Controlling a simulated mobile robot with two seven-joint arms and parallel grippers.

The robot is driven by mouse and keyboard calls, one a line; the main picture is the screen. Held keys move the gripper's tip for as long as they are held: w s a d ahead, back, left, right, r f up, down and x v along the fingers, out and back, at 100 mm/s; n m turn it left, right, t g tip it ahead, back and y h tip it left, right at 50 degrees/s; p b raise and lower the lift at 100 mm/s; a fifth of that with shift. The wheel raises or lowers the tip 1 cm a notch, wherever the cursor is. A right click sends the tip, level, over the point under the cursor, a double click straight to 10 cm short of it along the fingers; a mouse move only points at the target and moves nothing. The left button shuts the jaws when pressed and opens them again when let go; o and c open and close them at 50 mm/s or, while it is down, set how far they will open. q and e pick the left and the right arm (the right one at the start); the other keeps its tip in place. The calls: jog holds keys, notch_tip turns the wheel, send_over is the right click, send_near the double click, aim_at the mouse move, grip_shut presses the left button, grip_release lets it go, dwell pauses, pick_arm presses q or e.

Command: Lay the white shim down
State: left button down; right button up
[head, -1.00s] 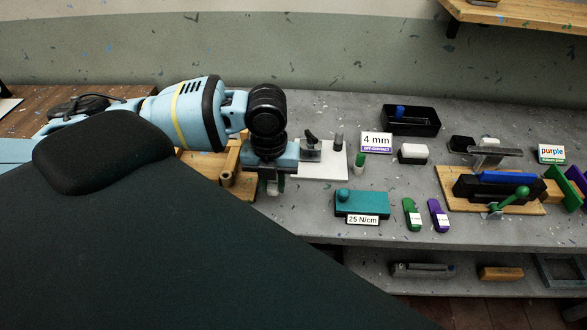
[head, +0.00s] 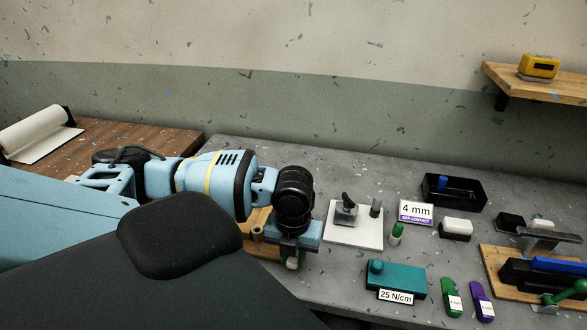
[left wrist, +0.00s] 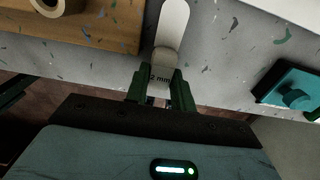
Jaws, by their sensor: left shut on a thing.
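My left gripper (left wrist: 160,90) is shut on the white shim (left wrist: 172,22), which is marked "2 mm". The shim's rounded white end points away from the fingers, over the grey table. In the head view my left gripper (head: 293,258) is at the table's front part, left of the white base plate (head: 343,236). Only a small pale bit of the shim shows there, below the gripper. I cannot tell whether the shim touches the table. My right gripper is not in view.
A wooden board with a round ring (left wrist: 52,5) lies beside the shim. A teal block (head: 396,280) labelled "25 N/cm" stands to the right, near green (head: 452,298) and purple (head: 482,301) shims. Bare grey table (head: 290,165) lies behind the gripper.

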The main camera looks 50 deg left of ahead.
pick_arm(q)
jog(key=shift+f, duration=0.25)
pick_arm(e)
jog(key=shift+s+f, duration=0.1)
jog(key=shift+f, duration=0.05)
pick_arm(q)
jog(key=shift+f, duration=0.35)
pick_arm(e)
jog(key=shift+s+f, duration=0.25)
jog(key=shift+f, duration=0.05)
pick_arm(q)
jog(key=shift+f, duration=0.4)
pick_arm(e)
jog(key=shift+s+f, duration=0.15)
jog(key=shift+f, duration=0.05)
pick_arm(q)
jog(key=c, duration=1.1)
grip_release()
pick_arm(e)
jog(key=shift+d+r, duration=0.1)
pick_arm(q)
jog(key=shift+a, duration=0.1)
